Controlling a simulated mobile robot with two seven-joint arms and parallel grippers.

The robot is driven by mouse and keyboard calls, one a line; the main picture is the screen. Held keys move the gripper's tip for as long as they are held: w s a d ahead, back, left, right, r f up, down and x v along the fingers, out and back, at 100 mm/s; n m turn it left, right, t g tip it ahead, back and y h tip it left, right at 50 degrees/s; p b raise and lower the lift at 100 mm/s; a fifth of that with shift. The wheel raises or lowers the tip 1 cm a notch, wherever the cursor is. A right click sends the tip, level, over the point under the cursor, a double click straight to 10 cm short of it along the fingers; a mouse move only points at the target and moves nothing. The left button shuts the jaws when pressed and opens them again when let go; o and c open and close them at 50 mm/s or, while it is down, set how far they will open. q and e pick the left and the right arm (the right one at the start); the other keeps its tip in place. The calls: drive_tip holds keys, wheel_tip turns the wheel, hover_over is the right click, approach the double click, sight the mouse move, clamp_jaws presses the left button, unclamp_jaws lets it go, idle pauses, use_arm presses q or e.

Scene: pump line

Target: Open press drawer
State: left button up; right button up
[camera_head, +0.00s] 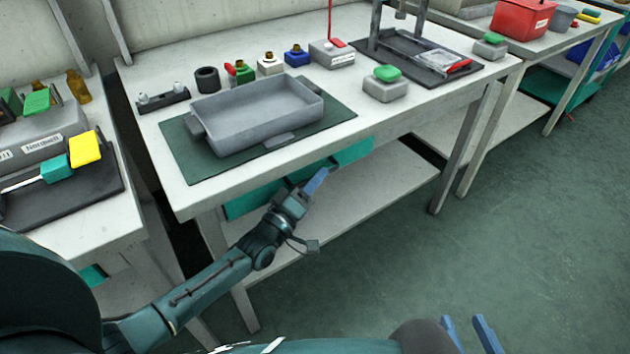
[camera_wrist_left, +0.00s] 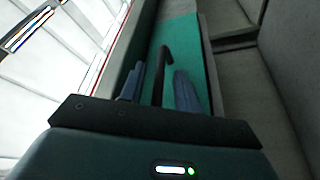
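The teal press drawer (camera_head: 240,203) sits under the front edge of the middle table and looks shut. Its teal front also shows in the left wrist view (camera_wrist_left: 182,28). A dark, bent handle (camera_wrist_left: 165,60) stands out from that front. My left gripper (camera_head: 318,180) is at the drawer front. In the left wrist view its blue fingers (camera_wrist_left: 160,88) are apart, one each side of the handle, with gaps visible. My arm hides part of the drawer in the head view. My right gripper (camera_head: 470,330) is low at the bottom edge, its fingers apart and empty.
On the table a grey tray (camera_head: 210,115) stands on a green mat (camera_head: 335,112), with small coloured fittings behind it. A grey block with a green button (camera_head: 385,90) stands to the right. A lower shelf (camera_head: 375,185) runs beneath. The floor (camera_head: 520,240) in front is clear.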

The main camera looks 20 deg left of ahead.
use_arm(q)
drive_tip(key=shift+w, duration=0.15)
clamp_jaws()
idle(0.6)
